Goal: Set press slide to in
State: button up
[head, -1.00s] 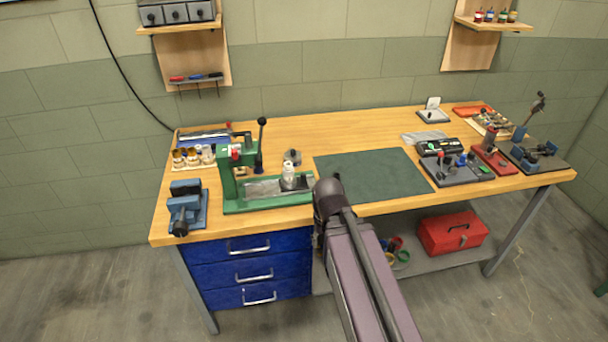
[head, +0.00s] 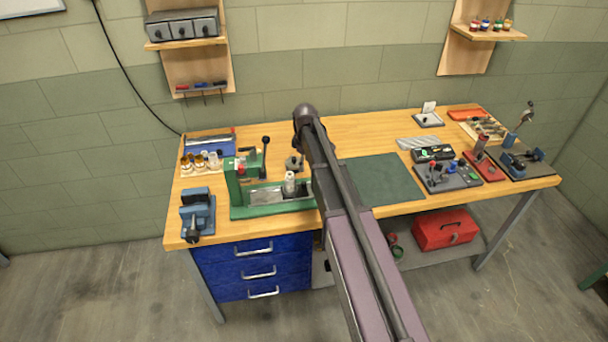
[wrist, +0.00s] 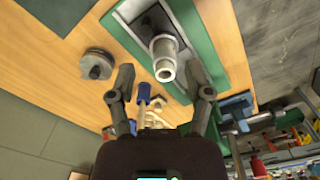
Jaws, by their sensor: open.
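The green press (head: 234,187) stands at the left of the bench, with a dark lever (head: 265,155) upright on it. Its grey slide (head: 265,197) lies along the green base and reaches out to the right of the press frame. A pale, hollow cylindrical part (head: 289,184) stands on the slide. In the wrist view, the part (wrist: 164,58) and green base (wrist: 225,50) show beyond my gripper (wrist: 164,88). My gripper is open, its fingers apart with nothing held between them. In the head view I cannot make out the gripper; my arm hides that area.
A round metal piece (head: 294,163) stands on the bench behind the slide. A blue vise (head: 197,217) sits at the front left corner. A dark green mat (head: 384,180) lies clear at mid-bench. Several fixtures, including a grey board (head: 446,178), crowd the right end.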

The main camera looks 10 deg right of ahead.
aim_at(303, 182)
jog(key=w, duration=0.1)
jog(key=w+r+n, duration=0.1)
jog(key=shift+w+r+p, duration=0.1)
jog(key=shift+w+p, duration=0.2)
jog(key=shift+w, duration=0.05)
notch_tip(303, 182, down, 14)
jog(key=b, duration=1.4)
jog(key=shift+r, duration=0.1)
dwell(0.5)
grip_shut()
